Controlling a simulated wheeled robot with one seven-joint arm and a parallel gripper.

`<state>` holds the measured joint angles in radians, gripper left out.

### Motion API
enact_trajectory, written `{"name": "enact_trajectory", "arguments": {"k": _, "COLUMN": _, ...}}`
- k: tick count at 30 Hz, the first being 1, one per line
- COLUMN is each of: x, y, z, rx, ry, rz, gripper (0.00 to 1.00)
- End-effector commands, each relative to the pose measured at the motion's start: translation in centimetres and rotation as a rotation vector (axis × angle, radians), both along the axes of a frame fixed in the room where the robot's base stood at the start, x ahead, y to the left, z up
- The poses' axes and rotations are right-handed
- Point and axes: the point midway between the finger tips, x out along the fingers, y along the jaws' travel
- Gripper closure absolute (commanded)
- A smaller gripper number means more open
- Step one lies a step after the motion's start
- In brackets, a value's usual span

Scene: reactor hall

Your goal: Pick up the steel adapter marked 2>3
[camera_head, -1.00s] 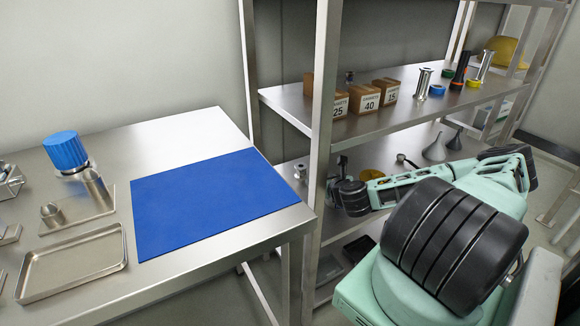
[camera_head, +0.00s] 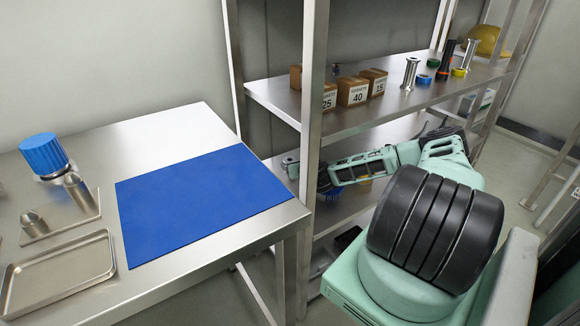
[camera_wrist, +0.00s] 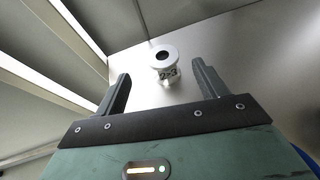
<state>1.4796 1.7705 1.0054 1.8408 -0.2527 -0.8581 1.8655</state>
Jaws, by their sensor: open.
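The steel adapter (camera_wrist: 163,63), marked 2-3 on its side as far as I can read, stands upright on a shelf in the wrist view. It is a short round metal piece with a flange and a dark hole on top. My gripper (camera_wrist: 162,74) is open, with one finger on each side of the adapter and a gap to both; nothing is held. In the head view a small metal piece, likely this adapter (camera_head: 289,165), sits at the left end of the middle shelf. My gripper there is partly hidden by the shelf post and my own arm.
The shelf post (camera_head: 313,110) stands close to my gripper. The upper shelf (camera_head: 290,101) above my arm holds gasket boxes (camera_head: 352,91) and metal spools (camera_head: 410,73). A table with a blue mat (camera_head: 195,200) is at left.

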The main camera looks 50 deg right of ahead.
Motion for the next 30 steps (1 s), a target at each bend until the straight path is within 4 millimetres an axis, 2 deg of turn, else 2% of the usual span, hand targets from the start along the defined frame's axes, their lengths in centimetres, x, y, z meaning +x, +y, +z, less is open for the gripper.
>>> {"name": "enact_trajectory", "arguments": {"k": 12, "x": 3.8, "y": -2.2, "z": -2.0, "rx": 0.0, "ry": 0.001, "rz": 0.0, "gripper": 0.28}}
{"name": "enact_trajectory", "arguments": {"k": 21, "x": 4.2, "y": -2.4, "z": -2.1, "rx": 0.0, "ry": 0.0, "rz": 0.001, "gripper": 0.28}}
{"name": "enact_trajectory", "arguments": {"k": 22, "x": 4.2, "y": -2.4, "z": -2.1, "rx": 0.0, "ry": 0.0, "rz": 0.001, "gripper": 0.31}}
{"name": "enact_trajectory", "arguments": {"k": 27, "x": 4.2, "y": -2.4, "z": -2.1, "rx": 0.0, "ry": 0.0, "rz": 0.001, "gripper": 0.78}}
{"name": "enact_trajectory", "arguments": {"k": 28, "x": 4.2, "y": -2.4, "z": -2.1, "rx": 0.0, "ry": 0.0, "rz": 0.001, "gripper": 0.82}}
{"name": "enact_trajectory", "arguments": {"k": 30, "x": 4.2, "y": -2.4, "z": -2.1, "rx": 0.0, "ry": -0.001, "rz": 0.0, "gripper": 0.82}}
